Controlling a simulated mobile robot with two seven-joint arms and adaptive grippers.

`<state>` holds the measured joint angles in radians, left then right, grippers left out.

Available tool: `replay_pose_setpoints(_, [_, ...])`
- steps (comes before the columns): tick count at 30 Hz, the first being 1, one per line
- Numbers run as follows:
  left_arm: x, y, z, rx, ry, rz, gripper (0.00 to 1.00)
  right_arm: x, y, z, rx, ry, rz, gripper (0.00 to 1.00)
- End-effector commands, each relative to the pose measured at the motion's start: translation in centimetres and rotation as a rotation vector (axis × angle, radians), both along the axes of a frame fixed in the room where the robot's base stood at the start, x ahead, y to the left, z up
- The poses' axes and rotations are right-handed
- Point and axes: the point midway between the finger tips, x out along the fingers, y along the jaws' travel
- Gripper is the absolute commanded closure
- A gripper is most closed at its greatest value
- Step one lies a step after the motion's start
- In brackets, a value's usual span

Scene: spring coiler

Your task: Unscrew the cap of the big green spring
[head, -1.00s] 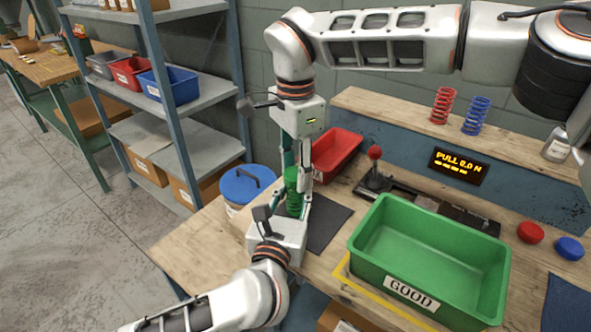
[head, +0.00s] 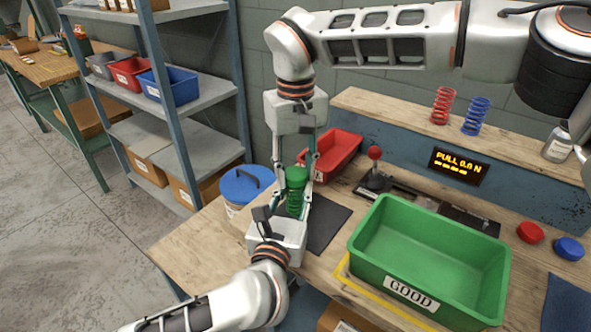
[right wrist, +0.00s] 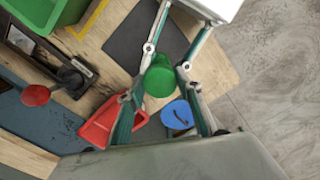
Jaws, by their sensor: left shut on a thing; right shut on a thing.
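The big green spring (head: 294,206) stands upright over the dark mat at the left end of the bench, with its solid green cap (head: 296,173) on top. My left gripper (head: 292,204) reaches in from below and is shut on the spring's body. My right gripper (head: 300,176) points straight down from above and is shut on the cap. In the right wrist view the cap (right wrist: 160,80) sits between the fingers. Much of the coil is hidden behind the fingers. Whether a gap lies between cap and spring, I cannot tell.
A red bin (head: 338,150) stands just behind, and a blue-lidded bucket (head: 245,184) stands to the left. The green GOOD bin (head: 430,250) is at right. A red-knobbed lever (head: 375,153) stands behind it. Red (head: 443,105) and blue (head: 476,116) springs stand on the back shelf.

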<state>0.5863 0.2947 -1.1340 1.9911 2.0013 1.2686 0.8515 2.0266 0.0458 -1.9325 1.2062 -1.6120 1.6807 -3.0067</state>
Motion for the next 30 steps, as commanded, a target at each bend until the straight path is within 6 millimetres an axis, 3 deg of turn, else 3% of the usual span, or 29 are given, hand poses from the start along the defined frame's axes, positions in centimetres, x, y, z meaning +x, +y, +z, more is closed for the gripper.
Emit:
replay_pose_setpoints(7, [0.0,-0.1,0.1,0.0,-0.001,-0.001,1.0,0.0,0.0,0.0,0.0,-0.001,0.001,0.91])
replay_pose_setpoints(8, [0.0,-0.1,0.1,0.0,-0.001,-0.001,1.0,0.0,0.0,0.0,0.0,-0.001,0.0,0.57])
replay_pose_setpoints(9, [0.0,-0.1,0.1,0.0,-0.001,-0.001,1.0,0.0,0.0,0.0,0.0,-0.001,0.0,0.48])
replay_pose_setpoints(23, [0.0,0.0,0.1,0.0,-0.001,-0.001,1.0,0.0,0.0,0.2,0.002,0.0,-0.057,0.51])
replay_pose_setpoints(30, [0.0,0.0,0.1,0.0,-0.001,0.0,1.0,0.0,0.1,1.2,0.006,0.003,-0.403,0.51])
